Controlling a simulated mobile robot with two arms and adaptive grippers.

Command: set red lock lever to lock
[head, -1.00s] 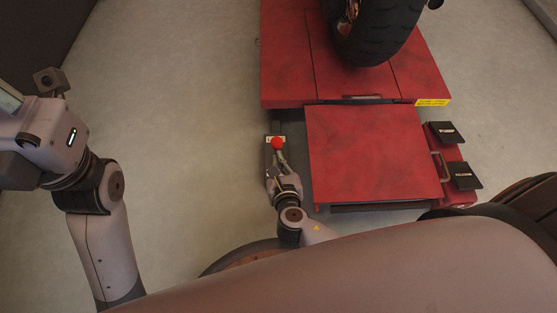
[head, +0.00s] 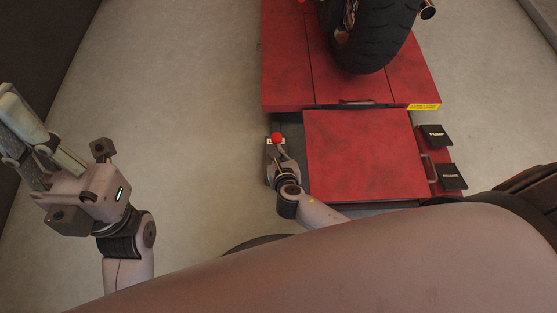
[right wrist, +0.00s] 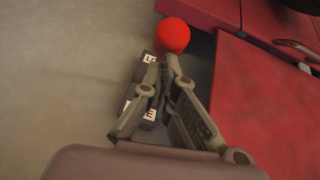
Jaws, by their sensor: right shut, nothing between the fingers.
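The red lock lever's round knob (head: 277,138) shows at the left side of the red motorcycle lift (head: 290,84), and large in the right wrist view (right wrist: 173,36). A dark label plate with white lettering (right wrist: 149,58) lies beside the knob, partly hidden by my fingers. My right gripper (head: 281,150) is right at the knob, its fingertips (right wrist: 168,62) together just below it, with nothing between them. Whether they touch the lever cannot be told; its shaft is hidden. My left gripper (head: 30,140) is raised at the left edge, away from the lift, fingers apart.
A lower red ramp panel (head: 360,150) is just right of my right gripper. Two black pedals (head: 446,156) sit on the lift's right side. A motorcycle's tyre (head: 375,35) stands on the lift. Bare floor (head: 190,110) lies to the left.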

